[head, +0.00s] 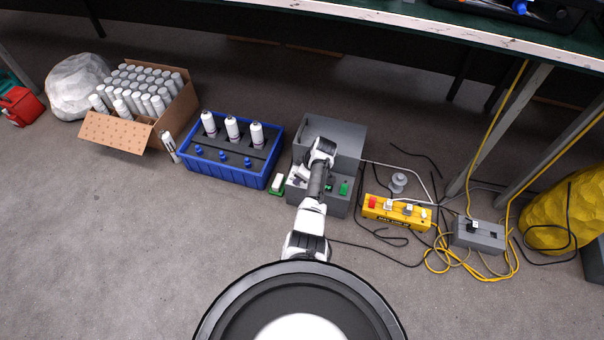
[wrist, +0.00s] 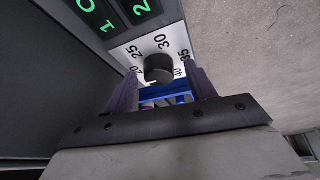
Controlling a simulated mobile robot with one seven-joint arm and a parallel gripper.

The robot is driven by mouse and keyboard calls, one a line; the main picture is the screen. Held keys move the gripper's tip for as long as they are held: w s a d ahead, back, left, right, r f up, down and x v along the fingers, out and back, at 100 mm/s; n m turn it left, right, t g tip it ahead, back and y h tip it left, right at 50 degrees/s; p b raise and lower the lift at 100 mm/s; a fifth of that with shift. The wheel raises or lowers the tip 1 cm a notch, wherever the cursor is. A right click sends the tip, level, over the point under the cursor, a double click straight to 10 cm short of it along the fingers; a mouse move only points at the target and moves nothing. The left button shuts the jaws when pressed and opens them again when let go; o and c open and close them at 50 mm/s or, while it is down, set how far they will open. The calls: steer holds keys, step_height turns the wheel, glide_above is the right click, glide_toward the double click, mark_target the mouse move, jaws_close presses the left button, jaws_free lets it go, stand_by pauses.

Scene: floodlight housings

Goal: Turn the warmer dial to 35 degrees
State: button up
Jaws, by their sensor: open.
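The warmer is a grey box (head: 345,135) on the floor, partly covered by my arm in the head view. In the wrist view its dial (wrist: 158,68) is a dark round knob on a pale scale plate (wrist: 128,52). The scale shows 20, 30, 35 and 40, with one more figure partly hidden. I cannot make out the dial's pointer mark. My gripper (wrist: 163,78) is open, with one finger at each side of the dial. I cannot tell whether the fingers touch it. In the head view my arm hides the dial.
A blue crate (head: 225,176) with white bottles stands left of the warmer. A yellow power strip (head: 396,212), a grey box (head: 478,236) and loose cables lie to the right. Green lit digits (wrist: 110,26) show above the dial. The front floor is clear.

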steer(key=c, duration=1)
steer(key=shift+o, duration=0.2)
